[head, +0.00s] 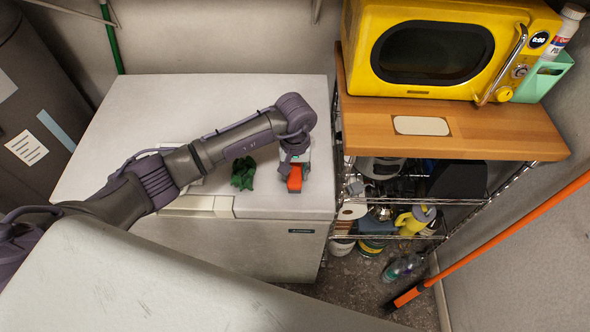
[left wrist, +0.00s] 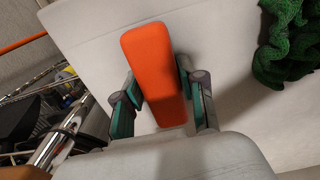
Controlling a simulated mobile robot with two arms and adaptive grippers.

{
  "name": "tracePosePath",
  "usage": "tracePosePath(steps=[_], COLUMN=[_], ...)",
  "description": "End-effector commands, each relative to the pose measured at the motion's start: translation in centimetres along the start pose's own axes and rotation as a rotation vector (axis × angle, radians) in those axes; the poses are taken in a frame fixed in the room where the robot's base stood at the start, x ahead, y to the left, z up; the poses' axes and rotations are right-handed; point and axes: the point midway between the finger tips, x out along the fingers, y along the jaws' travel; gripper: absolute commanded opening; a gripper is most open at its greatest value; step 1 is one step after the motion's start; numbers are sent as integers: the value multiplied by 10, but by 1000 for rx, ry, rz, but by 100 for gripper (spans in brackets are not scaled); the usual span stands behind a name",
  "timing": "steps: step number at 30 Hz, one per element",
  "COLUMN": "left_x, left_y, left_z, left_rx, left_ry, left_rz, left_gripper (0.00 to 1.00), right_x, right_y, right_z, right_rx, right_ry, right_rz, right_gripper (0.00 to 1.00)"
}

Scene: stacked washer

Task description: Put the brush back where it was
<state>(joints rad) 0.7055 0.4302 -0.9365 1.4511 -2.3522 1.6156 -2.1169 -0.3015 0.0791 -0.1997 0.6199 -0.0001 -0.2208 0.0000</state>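An orange block-like object, which looks like the brush (head: 295,179), is below my left gripper (head: 294,160) over the white lid near its front right. In the left wrist view the brush (left wrist: 152,75) lies lengthwise between the two green-padded fingers of my left gripper (left wrist: 163,100). The pads sit against its sides, so the gripper appears shut on it. Its bristles are hidden, and I cannot tell whether it touches the lid. My right gripper is not in view.
A crumpled green cloth (head: 243,173) lies on the white chest lid (head: 240,95), left of the brush. A wire shelf with a wooden top (head: 460,135) and yellow microwave (head: 440,50) stands at right. A long orange-handled tool (head: 490,240) leans there.

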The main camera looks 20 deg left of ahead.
Motion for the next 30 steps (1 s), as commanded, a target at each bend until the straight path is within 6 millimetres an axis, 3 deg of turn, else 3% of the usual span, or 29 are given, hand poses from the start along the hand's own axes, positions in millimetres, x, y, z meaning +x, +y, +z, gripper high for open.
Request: tracePosePath(steps=[1, 3, 16, 30], left_x=[0, 0, -8, -99], left_y=[0, 0, 0, 0], left_z=[0, 0, -1, -1], left_rx=[0, 0, 0, 1], left_ry=[0, 0, 2, 4], left_rz=[0, 0, 1, 1], left_gripper=[51, 63, 63, 63], right_x=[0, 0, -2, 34], right_y=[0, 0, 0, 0], right_z=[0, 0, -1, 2], right_rx=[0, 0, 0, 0], right_ry=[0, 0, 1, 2], right_rz=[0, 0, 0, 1], right_gripper=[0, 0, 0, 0])
